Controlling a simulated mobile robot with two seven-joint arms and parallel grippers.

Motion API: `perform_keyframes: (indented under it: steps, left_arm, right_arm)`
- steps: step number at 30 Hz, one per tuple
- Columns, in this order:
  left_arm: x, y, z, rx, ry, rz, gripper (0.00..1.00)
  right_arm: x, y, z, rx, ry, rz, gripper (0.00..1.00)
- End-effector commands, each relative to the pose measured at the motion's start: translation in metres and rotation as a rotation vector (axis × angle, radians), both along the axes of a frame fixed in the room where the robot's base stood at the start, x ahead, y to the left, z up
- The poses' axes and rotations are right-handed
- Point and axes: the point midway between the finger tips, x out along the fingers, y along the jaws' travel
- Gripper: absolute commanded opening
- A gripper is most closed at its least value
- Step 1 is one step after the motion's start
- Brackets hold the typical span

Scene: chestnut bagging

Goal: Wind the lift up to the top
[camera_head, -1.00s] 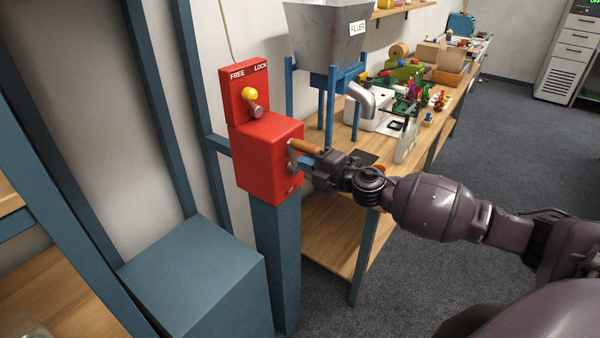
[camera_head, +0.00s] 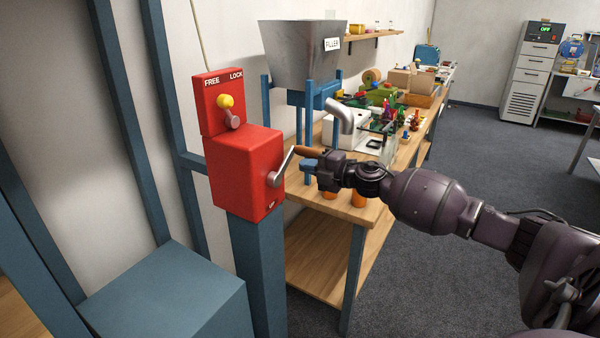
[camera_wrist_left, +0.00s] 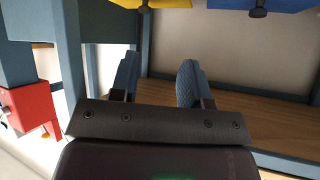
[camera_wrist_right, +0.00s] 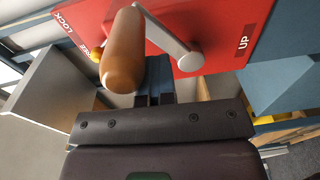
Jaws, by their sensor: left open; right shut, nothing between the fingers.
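The red winch box (camera_head: 244,172) stands on a blue-grey post. Its grey crank arm (camera_head: 281,167) slants up and right from the hub to a brown handle (camera_head: 308,151). In the right wrist view the handle (camera_wrist_right: 122,55) hangs close in front of my fingers, with "UP" printed beside the hub. My right gripper (camera_head: 309,164) is shut and empty, just beside the handle; contact is unclear. A yellow-knobbed lever (camera_head: 229,108) sits under "FREE" and "LOCK"; which side it is set to is unclear. My left gripper (camera_wrist_left: 156,83) is open and empty, seen only in its wrist view.
A steel filler hopper (camera_head: 304,55) on blue legs stands behind the winch. A wooden bench (camera_head: 330,262) holding many small items runs to the back. A blue-grey block (camera_head: 172,295) stands front left. Grey floor (camera_head: 430,285) is open at right.

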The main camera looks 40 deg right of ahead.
Motion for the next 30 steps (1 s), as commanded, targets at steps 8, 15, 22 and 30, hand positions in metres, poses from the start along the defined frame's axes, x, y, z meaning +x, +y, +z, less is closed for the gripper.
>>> perform_keyframes:
  steps: [8,15,22,30]
  left_arm:
    - [-0.006,-0.001,-0.029,0.0,0.03,-0.003,0.43]
    - [0.004,-0.004,-0.034,0.001,0.019,-0.014,0.43]
    - [0.007,-0.005,-0.041,0.003,0.027,-0.02,0.43]
    - [0.006,-0.005,-0.047,0.004,0.034,-0.023,0.43]
  right_arm:
    - [0.018,-0.042,-0.001,-0.001,-0.056,-0.061,0.0]
    - [0.02,-0.047,-0.033,0.0,-0.055,-0.06,0.0]
    - [0.018,-0.042,-0.064,0.001,-0.053,-0.06,0.0]
    - [0.01,-0.027,-0.101,0.003,-0.045,-0.061,0.0]
